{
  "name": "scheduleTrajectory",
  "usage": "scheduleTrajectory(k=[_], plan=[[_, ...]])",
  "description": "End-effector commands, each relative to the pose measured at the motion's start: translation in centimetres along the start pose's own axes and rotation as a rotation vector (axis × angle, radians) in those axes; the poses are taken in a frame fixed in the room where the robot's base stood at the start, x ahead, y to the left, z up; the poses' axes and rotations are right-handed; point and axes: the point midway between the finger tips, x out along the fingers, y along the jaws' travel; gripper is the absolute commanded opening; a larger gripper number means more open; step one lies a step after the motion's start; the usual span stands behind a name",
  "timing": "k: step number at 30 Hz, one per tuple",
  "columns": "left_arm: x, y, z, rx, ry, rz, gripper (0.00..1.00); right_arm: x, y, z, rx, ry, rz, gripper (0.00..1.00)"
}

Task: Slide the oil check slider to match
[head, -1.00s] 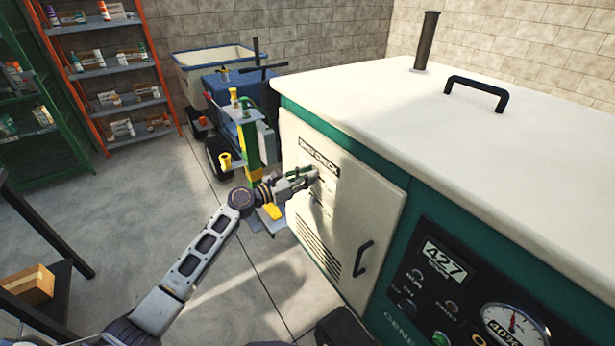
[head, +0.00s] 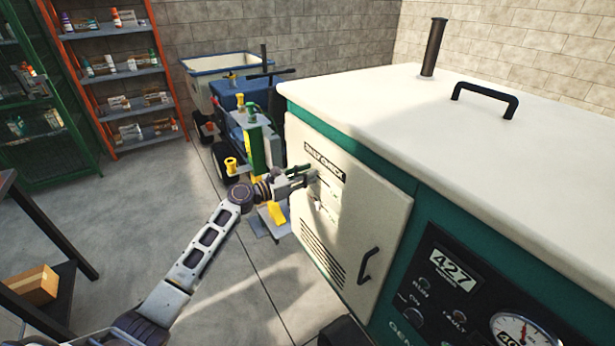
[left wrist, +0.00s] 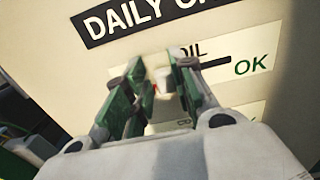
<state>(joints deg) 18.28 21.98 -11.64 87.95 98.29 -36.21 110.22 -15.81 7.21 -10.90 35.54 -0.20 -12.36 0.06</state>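The oil check slider shows as a small pale knob with a red mark (left wrist: 162,80) in the left wrist view. It stands at the left end of a black slot (left wrist: 212,63) under the OIL label; a green OK (left wrist: 251,65) is at the slot's right end. My left gripper (left wrist: 158,62) is open, its green-padded fingers on either side of the knob; I cannot tell whether they touch it. In the head view the left gripper (head: 306,171) is at the cream door (head: 365,215) under the DAILY CHECK label (head: 324,160). My right gripper is not in view.
A second row with a green check mark lies below the oil row, partly hidden by my gripper. The door has a black handle (head: 369,266) and vents. The control panel (head: 465,285) is at the right.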

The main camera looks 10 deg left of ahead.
Motion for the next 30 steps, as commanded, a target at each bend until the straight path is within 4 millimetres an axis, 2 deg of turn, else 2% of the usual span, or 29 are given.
scheduleTrajectory(k=[1, 3, 12, 17, 23, 30], plan=[[0.0, 0.1, 0.1, 0.001, -0.001, 0.002, 0.34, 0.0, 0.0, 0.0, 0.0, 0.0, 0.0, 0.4], [0.0, 0.1, 0.1, 0.001, -0.001, 0.001, 0.41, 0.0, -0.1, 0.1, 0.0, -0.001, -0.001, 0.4], [0.0, 0.0, 0.0, 0.0, 0.0, -0.001, 0.41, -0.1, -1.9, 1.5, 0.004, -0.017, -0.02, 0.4], [-0.3, 0.0, 0.0, -0.001, 0.0, -0.001, 0.41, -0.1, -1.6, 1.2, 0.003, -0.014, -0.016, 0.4], [-1.5, 0.0, 0.0, 0.0, 0.0, 0.0, 0.41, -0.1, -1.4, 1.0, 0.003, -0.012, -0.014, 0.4], [-3.9, 0.0, -0.1, -0.001, 0.001, -0.001, 0.41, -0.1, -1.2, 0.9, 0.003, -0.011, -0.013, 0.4]])
